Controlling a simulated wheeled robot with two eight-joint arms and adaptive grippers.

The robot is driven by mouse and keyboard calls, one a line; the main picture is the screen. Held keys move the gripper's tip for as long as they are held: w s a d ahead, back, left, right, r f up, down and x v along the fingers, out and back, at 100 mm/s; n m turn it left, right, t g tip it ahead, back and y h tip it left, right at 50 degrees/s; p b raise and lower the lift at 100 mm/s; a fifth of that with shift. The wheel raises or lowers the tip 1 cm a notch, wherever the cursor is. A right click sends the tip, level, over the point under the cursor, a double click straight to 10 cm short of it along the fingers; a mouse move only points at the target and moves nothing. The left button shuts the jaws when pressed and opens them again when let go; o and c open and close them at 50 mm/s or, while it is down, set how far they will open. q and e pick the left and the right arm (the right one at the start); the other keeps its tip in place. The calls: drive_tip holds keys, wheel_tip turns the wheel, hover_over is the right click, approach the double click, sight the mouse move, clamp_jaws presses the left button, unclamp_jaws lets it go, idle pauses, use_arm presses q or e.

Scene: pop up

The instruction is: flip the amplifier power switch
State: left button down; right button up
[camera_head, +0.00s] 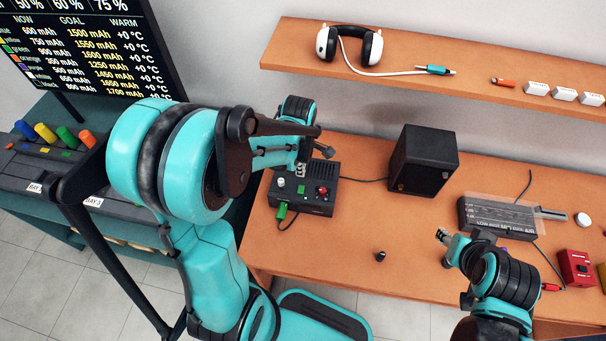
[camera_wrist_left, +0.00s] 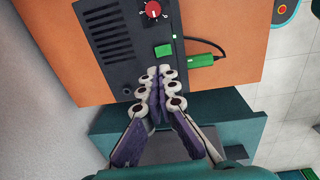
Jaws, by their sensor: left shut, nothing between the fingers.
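The black amplifier (camera_head: 305,207) sits at the left end of the orange workbench, with a green square, a red knob and a light-coloured knob on it. In the left wrist view the amplifier (camera_wrist_left: 118,45) shows its vent slots, red knob (camera_wrist_left: 152,9) and green square (camera_wrist_left: 163,50). My left gripper (camera_head: 300,169) is over the amplifier's back edge in the head view; its shut, empty fingertips (camera_wrist_left: 158,72) are close to the green square. I cannot tell whether they touch the case. Which part is the power switch is unclear. My right gripper (camera_head: 442,236) is over the bench's middle right.
A green plug (camera_head: 282,211) with a cable is at the amplifier's front. A black speaker (camera_head: 424,160) stands to its right. A small black knob (camera_head: 380,256) lies on the bench. A shelf (camera_head: 300,50) with headphones is above.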

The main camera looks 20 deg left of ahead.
use_arm(q)
drive_tip(key=r, duration=0.2)
drive_tip(key=r+p, duration=0.1)
drive_tip(key=r, duration=0.1)
drive_tip(key=shift+s+r, duration=0.2)
drive_tip(key=shift+r, duration=0.1)
